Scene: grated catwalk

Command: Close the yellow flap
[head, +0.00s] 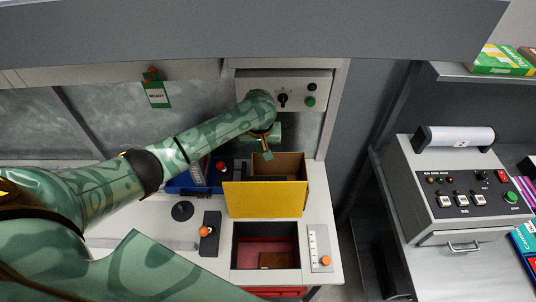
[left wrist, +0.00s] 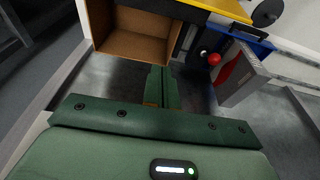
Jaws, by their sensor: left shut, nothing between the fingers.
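The yellow flap (head: 264,199) stands upright as a flat panel on the white counter, between an open brown box (head: 291,166) behind it and an open recess in front of it. Its hinge line cannot be made out. In the left wrist view a yellow edge (left wrist: 216,8) shows at the top, beside the brown box's inside (left wrist: 130,42). My left gripper (head: 267,154) is shut and empty, behind the flap at the box's far left side. Its closed fingers (left wrist: 161,90) point toward the box in the left wrist view. My right gripper is not in view.
The recess (head: 240,250) has a red inside. A blue tray (head: 180,183) stands left of the box. An orange-knobbed lever (head: 208,238) and a white slider panel (head: 319,246) flank the recess. A back panel (head: 310,78) and an overhead hood (head: 230,30) bound the space.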

